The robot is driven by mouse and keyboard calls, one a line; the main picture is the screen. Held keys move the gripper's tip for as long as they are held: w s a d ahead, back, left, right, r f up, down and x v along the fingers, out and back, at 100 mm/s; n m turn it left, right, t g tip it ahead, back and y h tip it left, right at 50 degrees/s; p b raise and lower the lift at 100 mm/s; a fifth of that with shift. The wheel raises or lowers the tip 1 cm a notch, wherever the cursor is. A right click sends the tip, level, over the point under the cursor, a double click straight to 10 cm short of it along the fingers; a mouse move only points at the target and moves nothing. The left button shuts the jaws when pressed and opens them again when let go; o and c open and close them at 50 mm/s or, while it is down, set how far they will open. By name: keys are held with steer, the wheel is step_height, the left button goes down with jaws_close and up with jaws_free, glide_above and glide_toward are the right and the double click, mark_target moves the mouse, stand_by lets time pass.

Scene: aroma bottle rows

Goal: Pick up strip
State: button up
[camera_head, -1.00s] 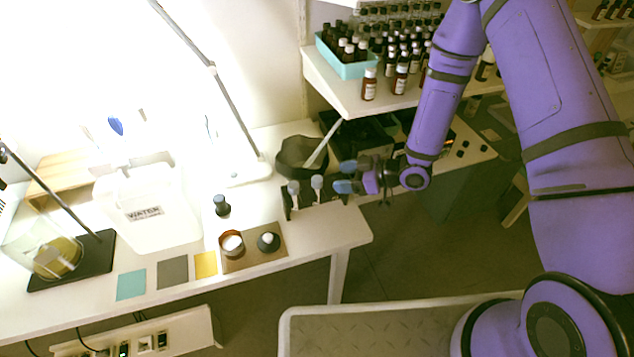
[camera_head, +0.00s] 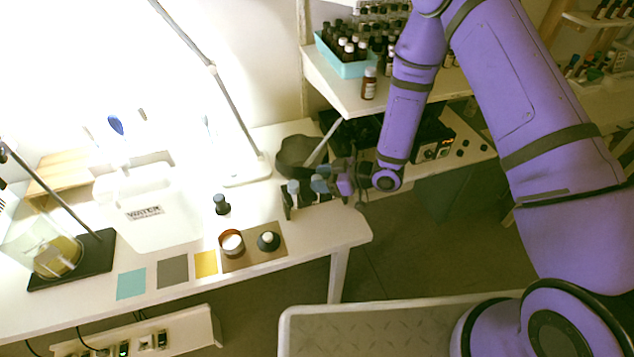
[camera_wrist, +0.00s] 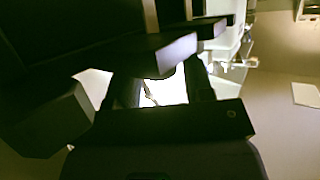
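I cannot clearly make out a strip in either view. Small dark upright holders with pale grey-blue tops (camera_head: 293,187) stand at the right end of the white table, and my gripper (camera_head: 321,178) is right beside them, partly covering one. Its fingers look apart, with nothing clearly held between them. In the wrist view, dark finger parts (camera_wrist: 118,88) fill the near area around a bright gap. A thin pale shape (camera_wrist: 150,93) shows in that gap, too small to identify. Whether the gripper touches a holder cannot be told.
A dark bowl (camera_head: 297,156) stands just behind my gripper. A shelf with a teal tray (camera_head: 345,66) of bottles is above. A brown mat (camera_head: 274,254) with two small jars, coloured squares (camera_head: 131,284) and a white water container (camera_head: 150,228) lie to the left.

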steer(key=c, duration=0.5)
step_height(320, 180, up, 18)
stand_by(0.9)
